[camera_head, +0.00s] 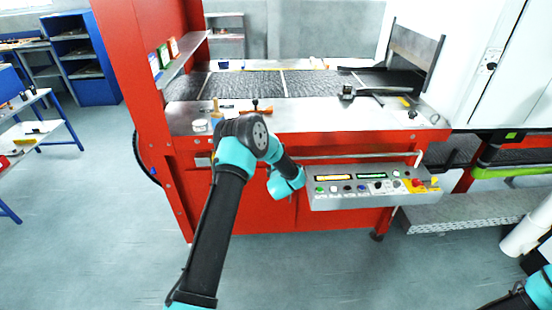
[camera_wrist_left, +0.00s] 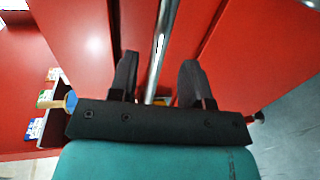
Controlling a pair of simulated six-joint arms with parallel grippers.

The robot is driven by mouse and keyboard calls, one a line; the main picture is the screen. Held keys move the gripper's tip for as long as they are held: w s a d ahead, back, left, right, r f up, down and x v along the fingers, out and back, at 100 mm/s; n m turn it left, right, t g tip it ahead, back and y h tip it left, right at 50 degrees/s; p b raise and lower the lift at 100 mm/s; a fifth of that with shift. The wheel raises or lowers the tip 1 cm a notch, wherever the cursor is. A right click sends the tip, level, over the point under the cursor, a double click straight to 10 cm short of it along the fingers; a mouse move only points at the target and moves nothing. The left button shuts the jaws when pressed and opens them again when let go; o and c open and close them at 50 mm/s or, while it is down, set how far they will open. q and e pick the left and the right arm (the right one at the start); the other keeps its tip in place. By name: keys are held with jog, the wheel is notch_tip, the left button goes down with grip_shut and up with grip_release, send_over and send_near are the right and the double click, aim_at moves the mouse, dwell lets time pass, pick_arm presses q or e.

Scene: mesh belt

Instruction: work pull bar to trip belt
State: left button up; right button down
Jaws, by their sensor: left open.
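The pull bar (camera_head: 360,155) is a thin silver rod running across the red front of the machine, above the control panel. Its left part is hidden behind my left arm in the head view. In the left wrist view the bar (camera_wrist_left: 163,35) runs from the top edge down between the two black fingers. My left gripper (camera_wrist_left: 158,62) is open around the line of the bar, with a gap showing on each side. I cannot tell how deep the bar sits between the fingers. The left gripper is hidden in the head view. My right gripper is out of frame.
The control panel (camera_head: 370,190) with buttons juts out below the bar. The mesh belt (camera_head: 250,84) lies behind the steel ledge (camera_head: 300,117), which carries small tools. A metal step (camera_head: 470,213) stands at the right. The floor before the machine is clear.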

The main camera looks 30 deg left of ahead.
pick_arm(q)
jog(key=x, duration=0.7)
grip_shut()
dwell(0.4)
